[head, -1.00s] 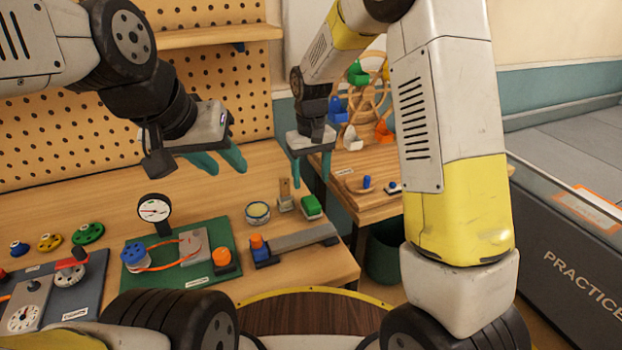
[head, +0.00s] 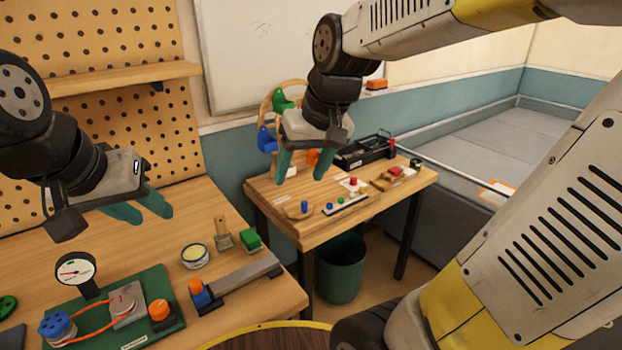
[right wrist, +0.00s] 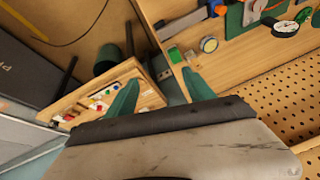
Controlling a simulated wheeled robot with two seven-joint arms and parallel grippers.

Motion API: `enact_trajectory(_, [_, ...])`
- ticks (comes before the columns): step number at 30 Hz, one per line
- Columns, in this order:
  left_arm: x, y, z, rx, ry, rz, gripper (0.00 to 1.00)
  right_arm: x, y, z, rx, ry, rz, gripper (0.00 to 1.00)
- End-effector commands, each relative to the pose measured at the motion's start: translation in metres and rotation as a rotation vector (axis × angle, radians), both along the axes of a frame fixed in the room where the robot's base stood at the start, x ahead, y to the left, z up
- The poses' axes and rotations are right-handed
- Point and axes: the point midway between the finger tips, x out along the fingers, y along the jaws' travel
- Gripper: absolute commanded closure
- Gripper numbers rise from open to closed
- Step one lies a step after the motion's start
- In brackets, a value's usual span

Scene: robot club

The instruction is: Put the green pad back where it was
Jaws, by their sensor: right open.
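A green pad (head: 251,240), block-shaped, lies near the right edge of the long wooden bench, beside a small wooden piece with a grey base (head: 223,234). The pad also shows in the right wrist view (right wrist: 174,55), beyond the fingertips. My right gripper (head: 302,172) is open and empty, above the back of the small table and up and right of the pad in the head view. My left gripper (head: 142,209) hangs over the long bench, left of the pad, with its fingers apart and nothing between them.
A round tin (head: 195,256) and a grey bar with a blue and orange end (head: 238,284) lie near the pad. A gauge (head: 76,271) stands on a green board. The small table (head: 350,222) holds buttons, a black rack and a wheel with coloured cups. A bin (head: 340,270) stands below.

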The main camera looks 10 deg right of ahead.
Motion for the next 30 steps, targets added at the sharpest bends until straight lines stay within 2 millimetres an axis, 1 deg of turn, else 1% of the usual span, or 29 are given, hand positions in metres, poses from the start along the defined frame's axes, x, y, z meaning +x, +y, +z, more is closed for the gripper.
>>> enact_trajectory(1, [0.000, 0.000, 0.000, 0.000, 0.000, 0.000, 0.64, -0.015, -0.007, 0.005, 0.010, -0.033, -0.021, 0.38])
enact_trajectory(3, [0.000, 0.000, 0.000, 0.000, 0.000, 0.000, 0.64, -0.033, -0.014, 0.008, 0.022, -0.070, -0.044, 0.38])
enact_trajectory(6, [0.000, 0.000, 0.000, 0.000, 0.000, 0.000, 0.64, -0.053, -0.020, 0.009, 0.035, -0.115, -0.073, 0.38])
enact_trajectory(10, [0.000, 0.000, 0.000, 0.000, 0.000, 0.000, 0.64, -0.070, -0.025, 0.008, 0.041, -0.151, -0.096, 0.38])
enact_trajectory(15, [0.000, 0.000, 0.000, 0.000, 0.000, 0.000, 0.64, -0.077, -0.027, 0.007, 0.044, -0.167, -0.106, 0.38])
enact_trajectory(30, [0.000, 0.000, 0.000, 0.000, 0.000, 0.000, 0.64, -0.076, -0.026, 0.007, 0.044, -0.167, -0.106, 0.38])
